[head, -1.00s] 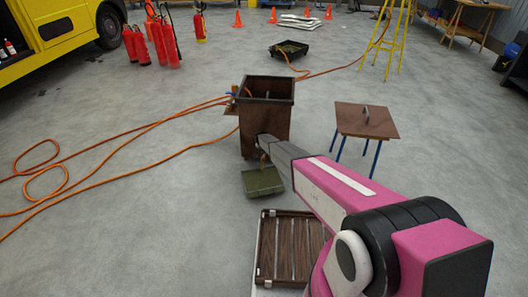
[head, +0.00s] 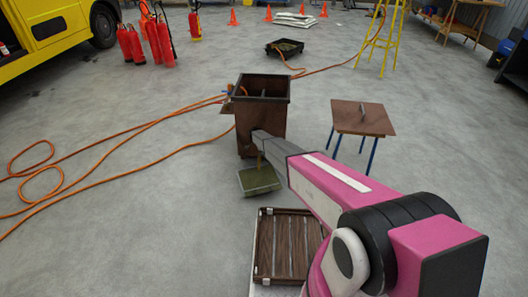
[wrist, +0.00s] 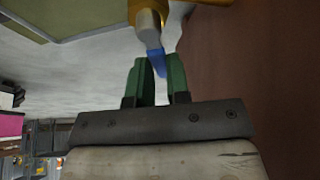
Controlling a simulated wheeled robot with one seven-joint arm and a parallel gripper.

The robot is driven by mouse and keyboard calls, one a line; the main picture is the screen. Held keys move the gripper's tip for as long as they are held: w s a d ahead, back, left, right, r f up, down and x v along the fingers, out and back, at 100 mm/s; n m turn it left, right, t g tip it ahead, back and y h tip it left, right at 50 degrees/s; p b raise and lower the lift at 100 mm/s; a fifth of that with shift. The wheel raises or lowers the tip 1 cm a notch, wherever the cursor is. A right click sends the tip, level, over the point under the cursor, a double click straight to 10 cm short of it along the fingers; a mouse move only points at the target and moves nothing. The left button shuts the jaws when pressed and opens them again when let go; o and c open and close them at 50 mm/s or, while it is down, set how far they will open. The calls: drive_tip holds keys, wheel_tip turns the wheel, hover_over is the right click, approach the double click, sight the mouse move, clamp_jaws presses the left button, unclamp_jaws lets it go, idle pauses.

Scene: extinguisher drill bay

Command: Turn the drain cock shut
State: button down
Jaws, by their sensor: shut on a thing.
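The drain cock shows at the top of the wrist view, with a pale round end and a yellow brass body (wrist: 150,18). Its blue lever (wrist: 156,62) points down toward my gripper. My gripper (wrist: 162,78) has two green fingers, one on each side of the lever's end, and is shut on it. The brown tank (head: 262,90) stands upright in the head view, and its brown wall (wrist: 245,70) fills the right of the wrist view. My arm reaches the tank's lower front, where the cock and fingers cannot be made out in the head view.
An olive tray (head: 259,180) lies on the floor below my arm's end. A slatted wooden crate (head: 288,245) is nearer me. A brown-topped stand (head: 363,118) with blue legs is right of the tank. Orange hoses (head: 120,150) cross the floor at left.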

drive_tip(key=shift+s+m+g, duration=0.3)
drive_tip(key=shift+m+g, duration=0.1)
drive_tip(key=shift+m, duration=0.6)
drive_tip(key=shift+s+m+g, duration=0.3)
drive_tip(key=shift+m+g, duration=0.1)
drive_tip(key=shift+m, duration=0.6)
drive_tip(key=c, duration=1.1)
unclamp_jaws()
drive_tip(key=shift+r, duration=0.1)
drive_tip(key=v, duration=1)
drive_tip(key=shift+a+r, duration=0.15)
drive_tip(key=shift+r, duration=0.1)
